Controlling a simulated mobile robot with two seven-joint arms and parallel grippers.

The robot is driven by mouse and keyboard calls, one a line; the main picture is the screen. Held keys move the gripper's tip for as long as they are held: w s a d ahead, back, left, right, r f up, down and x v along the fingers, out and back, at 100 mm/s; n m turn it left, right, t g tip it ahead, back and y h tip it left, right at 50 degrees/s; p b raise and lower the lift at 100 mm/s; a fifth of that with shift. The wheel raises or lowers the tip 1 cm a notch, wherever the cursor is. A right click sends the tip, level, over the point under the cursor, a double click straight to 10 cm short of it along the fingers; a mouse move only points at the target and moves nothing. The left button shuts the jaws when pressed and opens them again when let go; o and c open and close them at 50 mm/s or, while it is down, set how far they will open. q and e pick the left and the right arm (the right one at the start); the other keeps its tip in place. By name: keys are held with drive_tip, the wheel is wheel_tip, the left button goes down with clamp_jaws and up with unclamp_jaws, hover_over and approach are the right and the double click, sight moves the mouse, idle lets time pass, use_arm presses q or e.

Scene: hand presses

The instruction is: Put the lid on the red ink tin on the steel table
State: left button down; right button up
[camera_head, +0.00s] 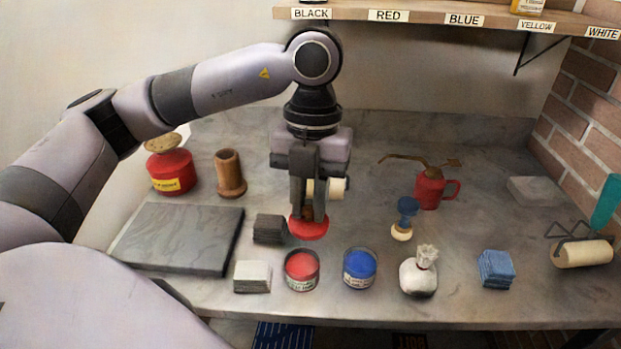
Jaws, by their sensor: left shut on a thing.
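The red ink tin (301,285) stands open near the front edge of the grey table (370,170), with red ink showing at its top. My left gripper (308,216) points down and is shut on the red lid (308,231), a round disc. The lid hangs above and a little behind the tin, apart from it. The fingers hide the upper middle of the lid. My right gripper is not in view.
A blue ink tin (360,270) stands right of the red one. A pale block (252,277) and a dark block (269,229) are close on the left. A tied white bag (418,275), a blue-handled tool (405,214) and blue cloths (496,269) are to the right.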

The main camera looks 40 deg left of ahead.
sight(303, 210)
use_arm(q)
drive_tip(key=shift+s+a+f+m, duration=0.1)
drive_tip(key=shift+s+f+m, duration=0.4)
drive_tip(key=shift+s+m, duration=0.25)
drive_tip(key=shift+f+b, duration=1.1)
drive_tip(key=shift+f, duration=0.2)
wheel_tip(303, 210, down, 3)
drive_tip(key=shift+f+b, duration=0.1)
drive_tip(key=shift+b, duration=1.1)
drive_tip(key=shift+f, duration=0.25)
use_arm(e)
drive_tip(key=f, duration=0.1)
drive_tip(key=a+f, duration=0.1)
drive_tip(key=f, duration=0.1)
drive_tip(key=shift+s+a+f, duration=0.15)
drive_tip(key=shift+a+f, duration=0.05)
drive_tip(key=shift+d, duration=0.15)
use_arm(q)
drive_tip(key=shift+b, duration=0.3)
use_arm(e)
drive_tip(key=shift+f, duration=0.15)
use_arm(q)
drive_tip(key=shift+f, duration=0.2)
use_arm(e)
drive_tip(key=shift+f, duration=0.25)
